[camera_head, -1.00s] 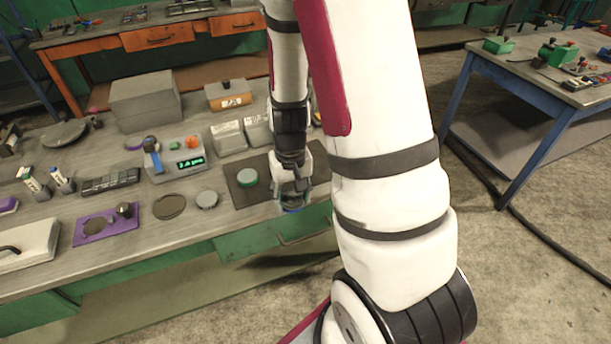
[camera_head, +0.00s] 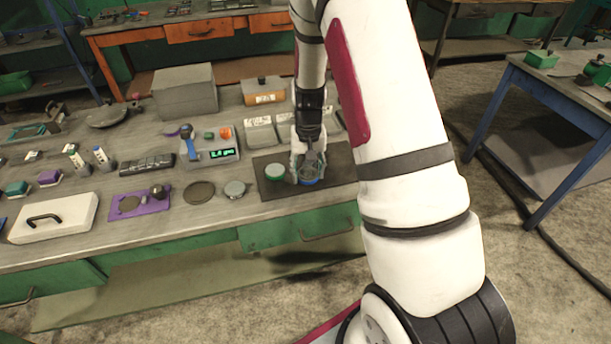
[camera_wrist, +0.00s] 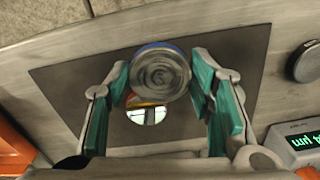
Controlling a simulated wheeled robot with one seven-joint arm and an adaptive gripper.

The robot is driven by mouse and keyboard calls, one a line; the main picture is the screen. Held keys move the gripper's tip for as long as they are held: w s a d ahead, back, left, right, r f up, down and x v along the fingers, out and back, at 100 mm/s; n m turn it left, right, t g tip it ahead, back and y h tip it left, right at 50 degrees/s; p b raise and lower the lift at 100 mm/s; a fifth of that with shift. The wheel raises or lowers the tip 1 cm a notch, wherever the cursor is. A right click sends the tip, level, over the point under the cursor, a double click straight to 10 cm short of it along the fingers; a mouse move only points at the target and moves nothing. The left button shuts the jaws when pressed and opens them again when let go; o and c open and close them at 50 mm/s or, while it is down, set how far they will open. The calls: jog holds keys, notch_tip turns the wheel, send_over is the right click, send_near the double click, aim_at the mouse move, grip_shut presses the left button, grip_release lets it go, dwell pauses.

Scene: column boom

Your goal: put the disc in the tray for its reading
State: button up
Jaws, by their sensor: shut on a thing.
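My gripper (camera_head: 307,168) is over the dark mat (camera_head: 268,190), pointing down. It is shut on a round disc with a grey, ringed top and blue edge (camera_wrist: 160,72), seen between the teal-padded fingers in the wrist view. Its blue edge also shows in the head view (camera_head: 311,182). I cannot tell whether it touches the mat.
A grey device with a green display (camera_head: 212,153) stands left of the mat; the display seems to read "UP". A grey puck (camera_head: 235,188), a dark round plate (camera_head: 199,192) and a purple pad (camera_head: 128,208) lie along the front. An orange-fronted box (camera_head: 263,92) stands behind.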

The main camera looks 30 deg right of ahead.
aim_at(305, 171)
jog(key=shift+w, duration=0.6)
jog(key=shift+w+f+p, duration=0.15)
jog(key=shift+f+p, duration=0.05)
jog(key=shift+f, duration=0.75)
jog(key=shift+w+f+p, duration=0.1)
jog(key=shift+f+p, duration=0.05)
jog(key=shift+f, duration=0.75)
jog(key=shift+f, duration=0.15)
jog(key=o, duration=1.6)
jog(key=shift+o, duration=0.2)
